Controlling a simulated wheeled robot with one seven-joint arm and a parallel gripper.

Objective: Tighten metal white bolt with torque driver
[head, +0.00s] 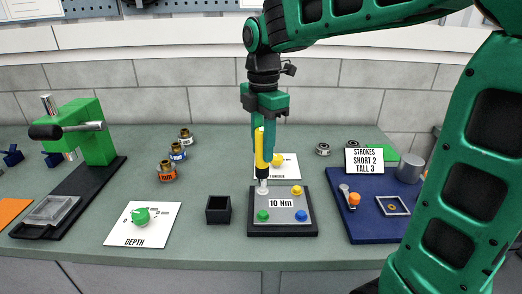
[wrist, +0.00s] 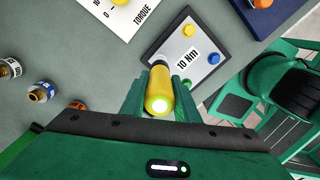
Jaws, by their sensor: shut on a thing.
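My gripper (head: 264,128) is shut on the yellow torque driver (head: 260,150), which it holds upright. In the head view the driver's dark tip points down at the white bolt (head: 263,187) at the back left corner of the bolt plate (head: 280,217). Tip and bolt look touching or very close; I cannot tell which. The plate reads 10 Nm and also bears yellow, green and blue bolts.
A black open box (head: 218,210) stands left of the plate. The TORQUE card (head: 287,172) lies behind it, with a yellow knob. The DEPTH card (head: 142,226) and green press (head: 88,135) are at left. A blue tray (head: 380,228) is close at right. Several ringed spools (head: 178,152) stand behind.

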